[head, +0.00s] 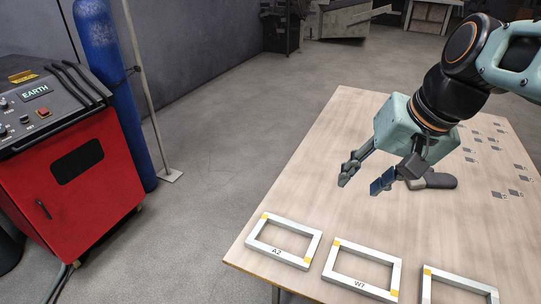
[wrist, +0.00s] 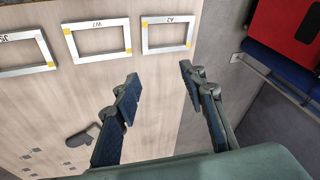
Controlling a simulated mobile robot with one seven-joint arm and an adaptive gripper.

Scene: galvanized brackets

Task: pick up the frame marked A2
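The frame marked A2 (head: 272,256) is a light rectangular frame with yellow corner patches, lying flat at the front left corner of the table in the head view. It also shows in the wrist view (wrist: 168,51), upside down, at the top beyond the fingertips. My gripper (head: 362,183) is open and empty above the table, behind the A2 frame and apart from it. In the wrist view its two fingers (wrist: 158,78) are spread wide with nothing between them.
The W7 frame (head: 339,278) lies just right of A2. A third frame (head: 452,281) is cut off at the picture edge. A dark object (head: 440,181) and several small grey tiles (head: 497,195) lie on the wooden table (head: 330,125). A red machine (head: 85,205) stands left, across clear floor.

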